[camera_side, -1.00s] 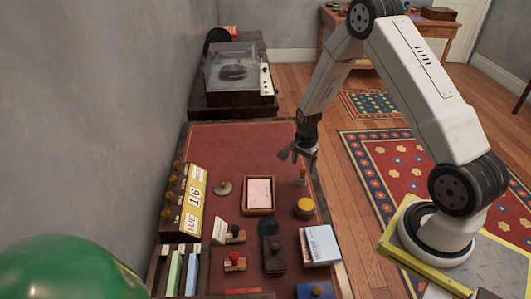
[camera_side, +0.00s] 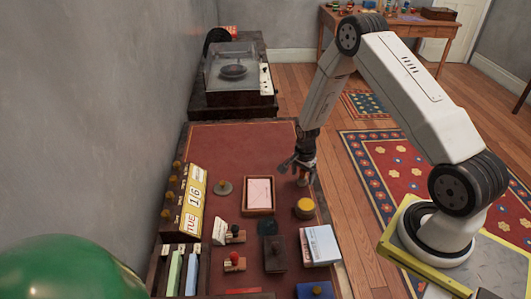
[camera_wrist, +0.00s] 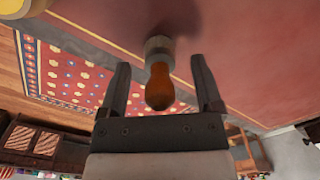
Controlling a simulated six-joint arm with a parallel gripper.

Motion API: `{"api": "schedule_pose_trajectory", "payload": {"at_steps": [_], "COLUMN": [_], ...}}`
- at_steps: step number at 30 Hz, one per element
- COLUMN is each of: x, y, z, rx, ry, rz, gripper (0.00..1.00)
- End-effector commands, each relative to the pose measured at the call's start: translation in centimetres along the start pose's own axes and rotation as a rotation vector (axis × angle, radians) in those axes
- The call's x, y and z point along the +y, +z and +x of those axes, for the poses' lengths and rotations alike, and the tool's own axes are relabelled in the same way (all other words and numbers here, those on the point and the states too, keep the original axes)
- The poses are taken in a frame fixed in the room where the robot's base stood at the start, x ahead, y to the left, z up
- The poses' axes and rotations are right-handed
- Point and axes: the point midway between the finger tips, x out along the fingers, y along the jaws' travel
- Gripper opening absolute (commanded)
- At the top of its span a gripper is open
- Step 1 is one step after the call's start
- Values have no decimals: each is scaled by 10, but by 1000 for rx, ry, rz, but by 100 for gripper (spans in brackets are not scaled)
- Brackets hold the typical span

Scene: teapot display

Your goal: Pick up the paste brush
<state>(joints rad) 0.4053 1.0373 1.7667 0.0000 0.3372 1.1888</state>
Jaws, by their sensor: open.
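The paste brush (camera_wrist: 160,88) appears to be the upright thing with an amber-brown handle and pale collar in the wrist view. It lies between the two dark fingers of my gripper (camera_wrist: 160,64), with space on both sides. In the side view my gripper (camera_side: 301,165) points down at the desk's right edge, around the brush's handle. The brush's lower part (camera_side: 302,182) shows just below the fingers there. I cannot tell whether any finger touches it. The brush's far end is hard to make out in the wrist view.
A yellow-lidded jar (camera_side: 305,207) stands just nearer than the brush. A framed tray (camera_side: 258,209), stamps (camera_side: 235,261), a calendar block (camera_side: 184,199) and light blue books (camera_side: 320,246) crowd the near desk. The far red desktop (camera_side: 235,145) is clear. A record player (camera_side: 232,80) stands behind.

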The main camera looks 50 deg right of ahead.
Motion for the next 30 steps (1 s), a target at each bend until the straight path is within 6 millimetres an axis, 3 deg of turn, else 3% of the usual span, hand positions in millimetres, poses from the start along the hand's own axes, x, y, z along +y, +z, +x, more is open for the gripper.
{"api": "schedule_pose_trajectory", "payload": {"at_steps": [6,8,14,15,30], "x": [0,0,0,0,0], "y": [0,0,0,0,0], "z": [0,0,0,0,-6], "rx": [0,0,0,0,0], "ry": [0,0,0,0,-1], "rz": [0,0,0,0,0], "gripper": [83,67,4,0,0]}}
